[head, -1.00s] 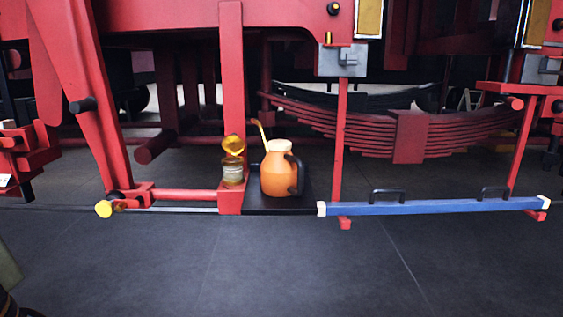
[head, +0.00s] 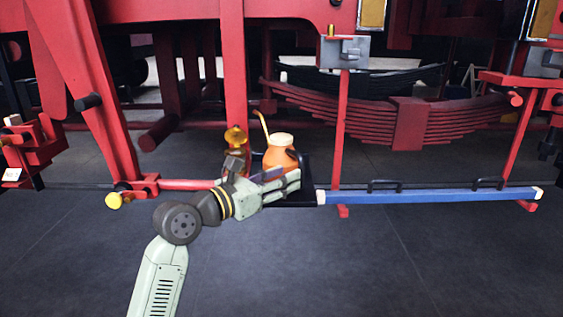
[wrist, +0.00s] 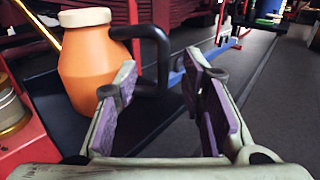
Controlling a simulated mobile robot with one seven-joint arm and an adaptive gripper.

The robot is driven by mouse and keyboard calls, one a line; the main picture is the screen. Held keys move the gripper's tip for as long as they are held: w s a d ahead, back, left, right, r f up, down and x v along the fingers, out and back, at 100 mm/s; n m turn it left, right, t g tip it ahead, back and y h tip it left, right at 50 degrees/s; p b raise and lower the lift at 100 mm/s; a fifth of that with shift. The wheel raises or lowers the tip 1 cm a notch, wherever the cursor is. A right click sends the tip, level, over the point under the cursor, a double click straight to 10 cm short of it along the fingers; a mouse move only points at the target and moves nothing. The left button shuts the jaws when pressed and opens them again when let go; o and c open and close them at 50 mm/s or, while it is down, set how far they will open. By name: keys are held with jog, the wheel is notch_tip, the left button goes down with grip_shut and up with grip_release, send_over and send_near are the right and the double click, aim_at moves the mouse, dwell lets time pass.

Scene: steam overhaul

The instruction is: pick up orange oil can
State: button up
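The orange oil can (head: 280,153) has a cream lid, a thin yellow spout and a black handle. It stands upright on a black tray (head: 301,203) and shows large at the left in the wrist view (wrist: 88,68). My gripper (wrist: 160,92) is open, with nothing between its purple-padded fingers. The black handle (wrist: 152,52) is just beyond the fingertips, near the left one; I cannot tell whether they touch. In the head view my gripper (head: 288,183) hides the can's lower part.
An amber-topped jar (head: 236,138) stands left of the can by a red post. A blue bar (head: 430,196) with black handles and white ends lies to the right. Red machine frames and a leaf spring (head: 400,115) are behind. The dark floor in front is clear.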

aim_at(302, 167)
jog(key=p+x, duration=0.2)
jog(key=x, duration=0.3)
jog(key=shift+d+p, duration=0.3)
jog(key=shift+p, duration=0.05)
jog(key=shift+w+d+f, duration=0.15)
jog(key=shift+w+d, duration=0.1)
jog(key=shift+w, duration=0.05)
jog(key=shift+c, duration=0.3)
grip_shut()
